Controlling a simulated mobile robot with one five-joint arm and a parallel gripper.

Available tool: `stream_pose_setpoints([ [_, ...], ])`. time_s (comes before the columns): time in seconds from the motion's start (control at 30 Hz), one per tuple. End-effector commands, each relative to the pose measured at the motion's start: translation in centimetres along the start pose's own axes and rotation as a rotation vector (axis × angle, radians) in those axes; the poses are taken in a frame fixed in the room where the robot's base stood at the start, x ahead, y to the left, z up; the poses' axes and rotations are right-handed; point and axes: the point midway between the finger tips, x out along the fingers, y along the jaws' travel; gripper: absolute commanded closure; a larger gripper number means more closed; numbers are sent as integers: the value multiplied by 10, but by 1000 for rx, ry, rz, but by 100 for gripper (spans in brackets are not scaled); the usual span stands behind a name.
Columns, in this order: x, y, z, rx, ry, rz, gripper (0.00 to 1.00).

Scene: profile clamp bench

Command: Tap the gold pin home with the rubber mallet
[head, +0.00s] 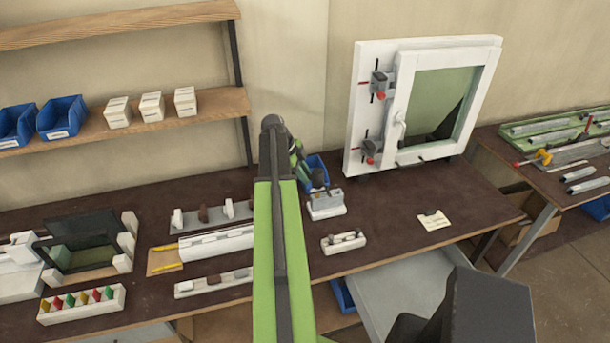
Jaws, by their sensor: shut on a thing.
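My gripper (307,176) is at the end of my arm, low over the bench right of my green arm link. It is shut on a dark thing, probably the rubber mallet, though it is small and partly hidden. Just below it stands a small grey and white block fixture (326,206). A low white holder (343,242) with small grey and dark pieces sits nearer the front edge. I cannot make out the gold pin; it is too small or hidden. A white window frame (400,158) with red-handled clamps stands upright at the back right.
A blue bin (318,163) is close behind my gripper. White profile pieces (216,243) and a rack of coloured pieces (82,305) lie on the left. The dark bench top (395,225) is mostly clear there.

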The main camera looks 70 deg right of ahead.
Motion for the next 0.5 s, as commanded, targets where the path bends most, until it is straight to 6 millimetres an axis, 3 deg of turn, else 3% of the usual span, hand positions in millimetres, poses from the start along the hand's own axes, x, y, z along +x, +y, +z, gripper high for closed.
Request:
stream_pose_setpoints([
  [0.27, -1, 0, -1, 0, 0, 0, 100],
  [0.5, -24, -5, -10, 0, 1, 0, 100],
])
